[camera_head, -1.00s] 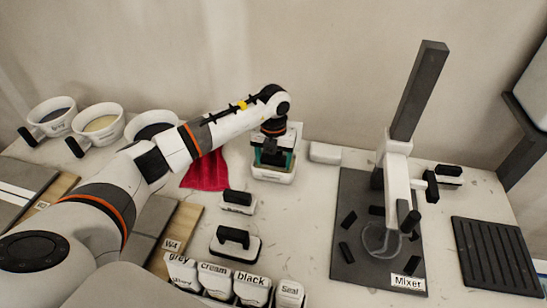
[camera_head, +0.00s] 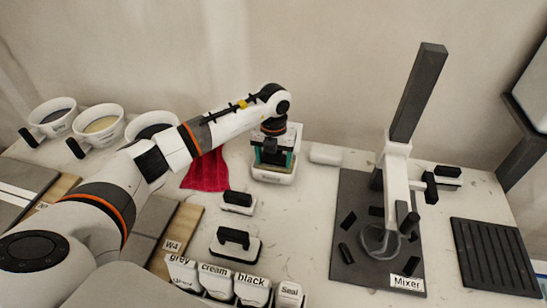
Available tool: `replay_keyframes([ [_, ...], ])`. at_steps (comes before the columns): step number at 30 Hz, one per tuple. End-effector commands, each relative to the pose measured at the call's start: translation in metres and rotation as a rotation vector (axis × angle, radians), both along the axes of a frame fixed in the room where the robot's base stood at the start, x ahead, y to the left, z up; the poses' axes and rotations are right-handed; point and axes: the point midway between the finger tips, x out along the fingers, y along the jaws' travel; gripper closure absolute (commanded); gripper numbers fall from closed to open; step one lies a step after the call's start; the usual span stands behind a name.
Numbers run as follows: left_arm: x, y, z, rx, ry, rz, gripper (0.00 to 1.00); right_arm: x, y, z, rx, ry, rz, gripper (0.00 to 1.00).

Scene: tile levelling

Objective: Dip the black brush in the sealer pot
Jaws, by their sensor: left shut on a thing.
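My left gripper (camera_head: 271,148) points down at the back middle of the table, at the end of my left arm. It is shut on a dark thing, which I take to be the black brush; the wrist and fingers hide most of it. A small white container labelled "Seal" (camera_head: 289,292) stands at the front edge, apart from the gripper. My right gripper is not in view.
Two black-handled white tools (camera_head: 234,246) (camera_head: 238,203) lie in front of the gripper. A red cloth (camera_head: 207,172) lies to its left, a white block (camera_head: 325,153) to its right. The mixer (camera_head: 397,165) stands further right, beside a black ribbed tray (camera_head: 494,258). Bowls (camera_head: 98,124) line the back left.

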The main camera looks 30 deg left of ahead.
Motion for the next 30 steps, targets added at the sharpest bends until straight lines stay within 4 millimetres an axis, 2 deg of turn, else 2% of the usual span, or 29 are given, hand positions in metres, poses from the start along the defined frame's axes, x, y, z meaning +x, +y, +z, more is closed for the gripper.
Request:
replay_keyframes([
  [3, 0.0, 0.0, 0.017, 0.0, -0.002, 0.0, 0.55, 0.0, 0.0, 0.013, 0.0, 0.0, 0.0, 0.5],
  [30, 0.0, 0.0, 0.107, 0.0, -0.002, 0.0, 0.55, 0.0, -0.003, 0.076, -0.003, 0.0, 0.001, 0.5],
])
